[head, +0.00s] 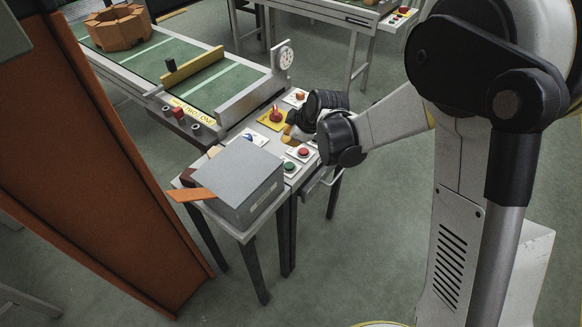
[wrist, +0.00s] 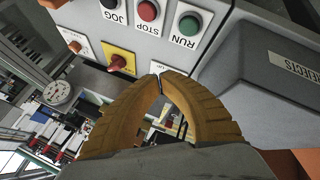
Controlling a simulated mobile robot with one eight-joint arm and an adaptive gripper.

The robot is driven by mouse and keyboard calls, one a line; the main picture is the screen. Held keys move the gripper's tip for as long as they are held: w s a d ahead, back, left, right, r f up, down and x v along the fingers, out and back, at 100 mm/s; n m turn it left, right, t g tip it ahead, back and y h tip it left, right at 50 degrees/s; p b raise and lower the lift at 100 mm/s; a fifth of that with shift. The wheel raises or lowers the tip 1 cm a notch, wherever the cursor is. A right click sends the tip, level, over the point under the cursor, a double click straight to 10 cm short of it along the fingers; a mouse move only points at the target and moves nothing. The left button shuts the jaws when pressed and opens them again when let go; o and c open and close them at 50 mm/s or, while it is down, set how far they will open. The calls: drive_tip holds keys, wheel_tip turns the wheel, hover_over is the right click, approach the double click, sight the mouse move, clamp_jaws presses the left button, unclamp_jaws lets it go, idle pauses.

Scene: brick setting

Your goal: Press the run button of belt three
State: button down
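The green run button (wrist: 190,25) sits on a white plate marked RUN on the grey control panel, at the top of the wrist view. In the head view the green button (head: 289,167) is at the panel's front, beside the grey box. A red button (wrist: 148,10) is next to it, then a black one (wrist: 108,3) marked JOG. My gripper (wrist: 160,77) has its tan fingers closed tip to tip, with nothing seen between them. It is over the panel, apart from the green button in the picture. In the head view my wrist partly hides the gripper.
A grey box (head: 234,181) stands on the panel table close to the buttons. A red switch on a yellow plate (wrist: 118,62) is on the other side. A conveyor (head: 150,55) with a gauge (head: 285,57) lies behind. An orange-brown post (head: 85,150) rises at left.

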sight(288, 163)
wheel_tip(288, 163, down, 9)
drive_tip(key=b, duration=0.6)
drive_tip(key=shift+r, duration=0.1)
drive_tip(key=shift+b, duration=0.4)
idle(1.1)
drive_tip(key=shift+f, duration=0.4)
